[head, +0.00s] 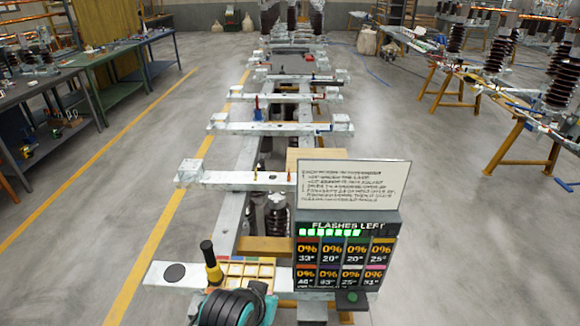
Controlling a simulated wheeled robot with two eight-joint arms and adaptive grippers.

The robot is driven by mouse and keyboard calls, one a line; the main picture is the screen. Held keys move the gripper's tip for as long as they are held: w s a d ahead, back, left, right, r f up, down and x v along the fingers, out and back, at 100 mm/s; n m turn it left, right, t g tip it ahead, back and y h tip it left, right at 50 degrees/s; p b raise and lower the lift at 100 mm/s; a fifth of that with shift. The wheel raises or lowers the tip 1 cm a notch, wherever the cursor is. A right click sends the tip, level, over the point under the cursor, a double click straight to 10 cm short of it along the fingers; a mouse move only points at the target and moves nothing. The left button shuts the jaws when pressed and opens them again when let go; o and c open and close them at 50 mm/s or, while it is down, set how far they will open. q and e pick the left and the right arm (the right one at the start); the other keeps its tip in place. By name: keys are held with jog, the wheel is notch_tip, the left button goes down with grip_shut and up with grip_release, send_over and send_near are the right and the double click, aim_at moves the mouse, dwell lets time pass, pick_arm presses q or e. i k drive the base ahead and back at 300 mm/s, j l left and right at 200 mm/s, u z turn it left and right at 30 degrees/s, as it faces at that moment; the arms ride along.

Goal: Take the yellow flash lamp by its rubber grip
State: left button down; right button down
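The yellow flash lamp (213,271) stands near the front left of the frame's near end, beside a sectioned tray (254,282). Its upper part is a black grip (207,250) with a rounded top, leaning slightly to the left. Its lower end is partly hidden by a black ribbed round thing with teal sides (228,308) at the bottom edge. Neither of my grippers is in view, and nothing is seen holding the lamp.
A display panel (345,252) reading "FLASHES LEFT" stands to the right, with a white text sign (352,184) above it. A dark round pad (174,272) lies on the pale beam left of the lamp.

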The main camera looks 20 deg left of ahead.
aim_at(215, 277)
jog(key=u, duration=1.4)
jog(key=k+l+u, duration=0.2)
jog(key=l, duration=0.15)
jog(key=k+l+u, duration=0.15)
jog(key=l, duration=0.15)
